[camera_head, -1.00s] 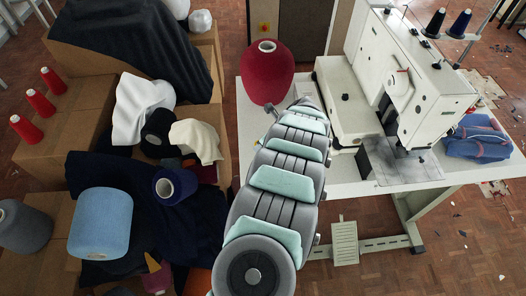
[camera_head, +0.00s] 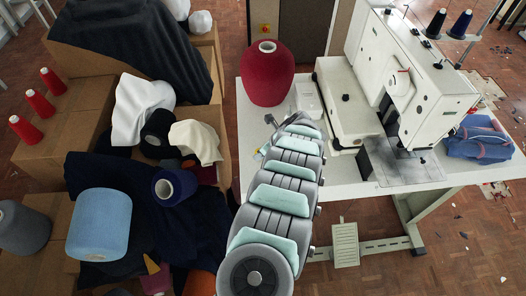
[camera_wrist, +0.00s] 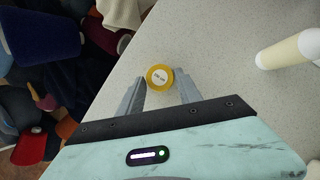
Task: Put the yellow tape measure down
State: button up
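The yellow tape measure (camera_wrist: 160,77) is round with a pale label on its face. In the wrist view it sits between the tips of my gripper's two grey fingers (camera_wrist: 160,84), which appear to touch it on both sides. The pale speckled tabletop (camera_wrist: 225,65) lies below it; any gap between them cannot be judged. In the head view my gripper (camera_head: 266,143) is over the left part of the white table (camera_head: 340,180), and only a small yellow patch shows there, partly hidden by my arm.
A dark red thread cone (camera_head: 267,75) stands behind my gripper. The white sewing machine (camera_head: 410,85) fills the table's right side, with folded blue cloth (camera_head: 478,137) beyond. A cream cylinder (camera_wrist: 290,48) lies right in the wrist view. Cartons with yarn and cloth border the table's left edge.

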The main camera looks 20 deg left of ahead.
jog(key=o, duration=0.3)
jog(key=shift+r, duration=0.3)
jog(key=p+v, duration=0.1)
jog(key=v, duration=1)
jog(key=shift+s+d+r+p, duration=0.1)
jog(key=shift+d+r+p, duration=0.15)
jog(key=shift+r+p, duration=0.05)
